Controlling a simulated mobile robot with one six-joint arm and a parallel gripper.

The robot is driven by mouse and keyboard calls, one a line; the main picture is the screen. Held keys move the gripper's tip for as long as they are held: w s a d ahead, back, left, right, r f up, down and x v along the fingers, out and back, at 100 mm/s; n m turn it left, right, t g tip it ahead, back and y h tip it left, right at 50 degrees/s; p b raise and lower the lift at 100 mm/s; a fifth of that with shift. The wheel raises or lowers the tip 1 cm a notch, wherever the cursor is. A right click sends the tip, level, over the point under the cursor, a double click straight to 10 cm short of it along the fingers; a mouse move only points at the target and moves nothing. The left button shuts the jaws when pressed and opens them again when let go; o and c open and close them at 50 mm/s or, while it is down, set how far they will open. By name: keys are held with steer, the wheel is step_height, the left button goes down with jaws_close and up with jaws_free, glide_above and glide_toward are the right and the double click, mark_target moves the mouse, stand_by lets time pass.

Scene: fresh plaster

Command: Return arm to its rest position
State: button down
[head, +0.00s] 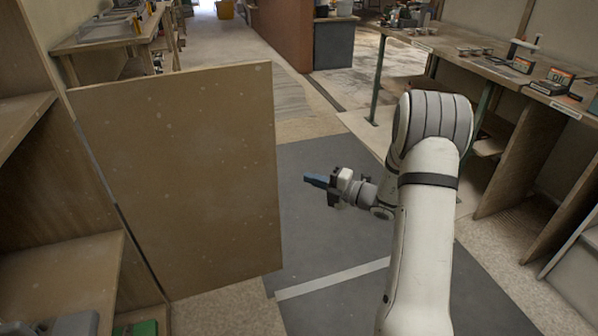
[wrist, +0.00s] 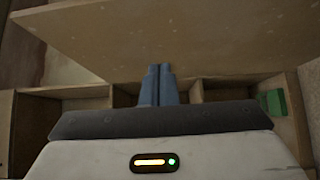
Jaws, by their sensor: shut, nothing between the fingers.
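My arm reaches out over the dark floor mat in the head view. My gripper (head: 318,181) points left, toward a wooden cabinet door (head: 180,180), with a visible gap in the picture between them. Its two blue fingers also show in the wrist view (wrist: 158,84), closed against each other and empty. In the wrist view a wooden panel (wrist: 200,35) spans the top, and the fingertips overlap its lower edge. I cannot tell whether they touch it.
Open shelves (head: 65,280) stand at the left, with a green item (head: 136,328) low down; a green object (wrist: 273,102) sits in a compartment. A workbench (head: 480,62) with tools runs along the right. The dark mat (head: 320,230) is clear.

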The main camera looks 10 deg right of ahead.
steer(key=s+a+r+n+g+h+p, duration=0.2)
steer(key=s+a+r+n+g+p, duration=0.35)
steer(key=s+r+n, duration=0.45)
steer(key=s+a+r+n+g+h+p, duration=0.1)
steer(key=s+a+r+n+g+p, duration=0.4)
steer(key=s+r+n, duration=0.45)
steer(key=s+d+r+n+t+h+p, duration=0.1)
steer(key=s+d+r+n+h+p, duration=0.3)
steer(key=n, duration=0.8)
steer(key=s+d+r+n+t+h+p, duration=0.1)
steer(key=s+d+r+n+h+p, duration=0.4)
steer(key=n, duration=0.7)
steer(key=s+r+h+p, duration=0.2)
steer(key=s+r+p, duration=0.1)
steer(key=s, duration=0.1)
steer(key=shift+d+r+p, duration=0.2)
steer(key=shift+r+p, duration=0.15)
steer(key=shift+p, duration=0.05)
